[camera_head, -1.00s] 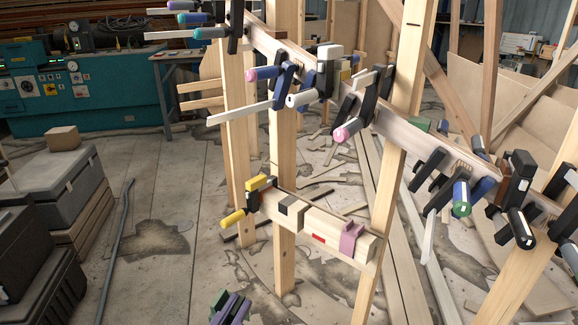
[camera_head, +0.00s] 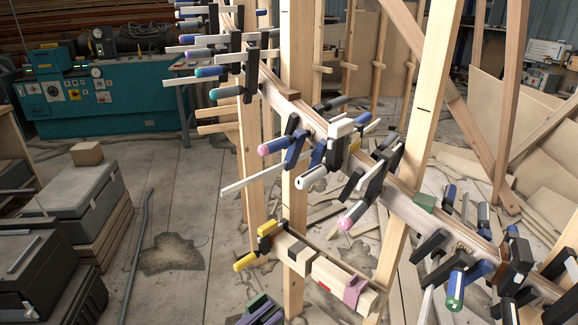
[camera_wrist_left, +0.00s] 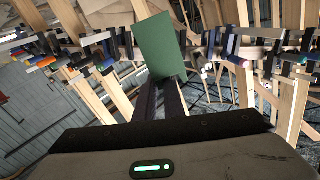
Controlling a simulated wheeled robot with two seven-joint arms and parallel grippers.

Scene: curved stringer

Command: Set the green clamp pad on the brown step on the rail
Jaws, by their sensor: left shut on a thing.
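The green clamp pad (camera_wrist_left: 158,46) is a flat green square in the left wrist view, standing up at the tips of dark fingers. My left gripper (camera_wrist_left: 161,100) is shut on it. In the head view my left gripper (camera_head: 262,312) shows only partly at the bottom edge, with green at its tip, below and apart from the rail (camera_head: 402,207). The brown step (camera_head: 284,92) is a small brown block on the rail's upper edge, between groups of clamps, and looks bare. My right gripper is not in view.
Several clamps with coloured handles stick out from the rail. Another green block (camera_head: 424,202) sits further right on the rail. Wooden posts (camera_head: 296,180) stand around it. A lower beam (camera_head: 325,273) carries a purple piece (camera_head: 354,290).

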